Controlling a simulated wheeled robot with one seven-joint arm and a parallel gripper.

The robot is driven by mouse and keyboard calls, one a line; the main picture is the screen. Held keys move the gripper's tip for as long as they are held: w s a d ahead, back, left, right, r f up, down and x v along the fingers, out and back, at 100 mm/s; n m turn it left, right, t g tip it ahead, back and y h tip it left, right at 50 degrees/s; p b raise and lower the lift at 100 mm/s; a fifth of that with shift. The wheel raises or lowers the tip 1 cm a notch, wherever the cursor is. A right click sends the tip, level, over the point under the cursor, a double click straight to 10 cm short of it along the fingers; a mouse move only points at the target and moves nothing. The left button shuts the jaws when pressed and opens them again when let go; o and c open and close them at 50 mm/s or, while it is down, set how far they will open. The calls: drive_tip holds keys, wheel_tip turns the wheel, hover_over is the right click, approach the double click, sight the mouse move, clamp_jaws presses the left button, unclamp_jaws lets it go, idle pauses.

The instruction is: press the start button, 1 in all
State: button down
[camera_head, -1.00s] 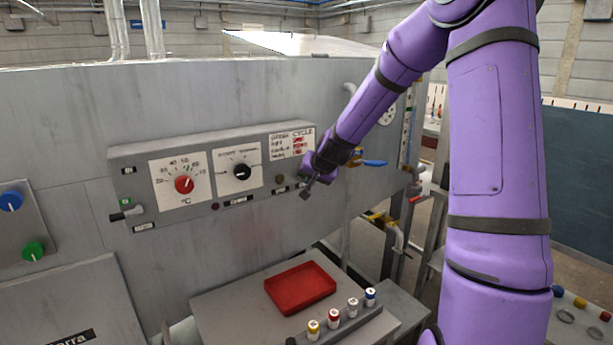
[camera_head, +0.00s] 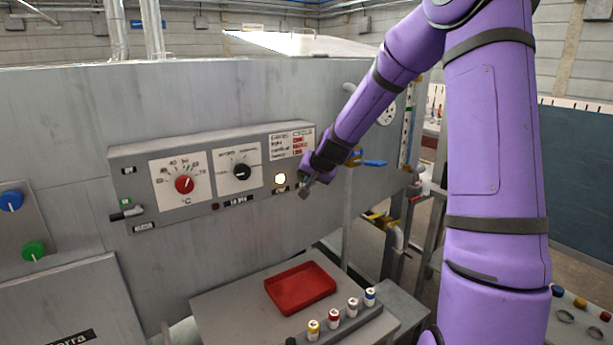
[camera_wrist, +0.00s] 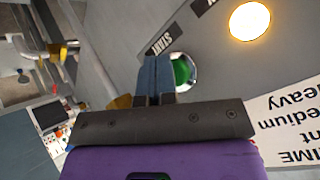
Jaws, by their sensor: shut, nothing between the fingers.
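The start button is a green round button (camera_wrist: 182,72) in a pale ring, next to a black label reading START, in the wrist view. My gripper (camera_wrist: 155,62) is shut and empty, its fingertips at the left side of the button and partly covering it. Whether they touch it cannot be told. In the head view my gripper (camera_head: 304,193) is at the right end of the grey control panel (camera_head: 130,160), and most of the button is hidden behind it. A round lamp (camera_head: 280,179) left of the gripper glows pale yellow; it is also lit in the wrist view (camera_wrist: 249,21).
The panel also carries a red knob (camera_head: 184,184), a black knob (camera_head: 242,171) and a lever (camera_head: 127,213). Below stand a red tray (camera_head: 300,288) and a rack with several capped vials (camera_head: 333,318). A blue-handled valve (camera_head: 374,163) is right of the gripper.

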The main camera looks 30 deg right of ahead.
drive_tip(key=shift+s, duration=0.8)
drive_tip(key=s, duration=0.5)
idle(0.9)
